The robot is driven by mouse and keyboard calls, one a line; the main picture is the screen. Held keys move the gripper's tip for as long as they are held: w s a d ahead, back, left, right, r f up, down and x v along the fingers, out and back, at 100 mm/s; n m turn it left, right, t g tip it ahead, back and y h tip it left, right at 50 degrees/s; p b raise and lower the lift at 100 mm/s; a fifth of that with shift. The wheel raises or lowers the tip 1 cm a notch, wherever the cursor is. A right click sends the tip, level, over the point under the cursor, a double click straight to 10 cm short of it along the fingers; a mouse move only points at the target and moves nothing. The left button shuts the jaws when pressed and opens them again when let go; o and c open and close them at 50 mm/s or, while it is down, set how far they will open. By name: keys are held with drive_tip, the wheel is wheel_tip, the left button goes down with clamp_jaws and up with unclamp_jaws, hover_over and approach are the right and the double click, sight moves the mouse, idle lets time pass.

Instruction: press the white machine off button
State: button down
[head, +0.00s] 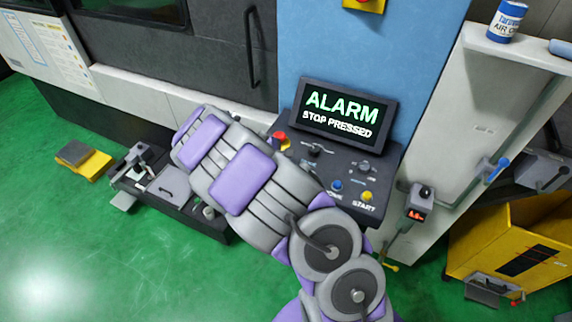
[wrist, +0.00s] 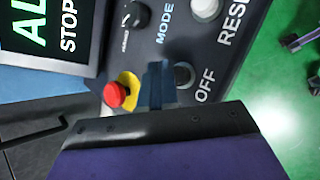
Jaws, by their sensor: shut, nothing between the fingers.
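The dark control panel (head: 325,160) stands in front of the machine in the head view, partly covered by my arm. In the wrist view, a dark round button (wrist: 183,75) sits beside the OFF label (wrist: 205,84). My gripper (wrist: 157,85) is shut and empty, with its dark fingertips over the panel just left of that button, covering part of its surround. I cannot tell whether they touch. A white button (wrist: 205,8) is near the RESET label. In the head view my gripper is hidden behind my arm.
A red stop button (wrist: 115,94) on a yellow base is close left of my fingers. The screen (head: 345,116) reads ALARM, STOP PRESSED. Blue (head: 337,186) and yellow (head: 367,196) buttons are on the panel's right. A yellow bin (head: 500,245) stands right.

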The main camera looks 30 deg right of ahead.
drive_tip(key=shift+d, duration=0.1)
drive_tip(key=shift+a+f, duration=0.3)
drive_tip(key=shift+a, duration=0.35)
drive_tip(key=shift+d+f, duration=0.1)
drive_tip(key=shift+d, duration=0.2)
drive_tip(key=shift+a+f+b, duration=0.15)
drive_tip(key=shift+f+b, duration=0.2)
drive_tip(key=shift+b, duration=0.1)
drive_tip(key=shift+r, duration=0.1)
idle(0.4)
drive_tip(key=shift+d+r+p, duration=0.35)
drive_tip(key=shift+r+p, duration=0.15)
drive_tip(key=shift+r, duration=0.25)
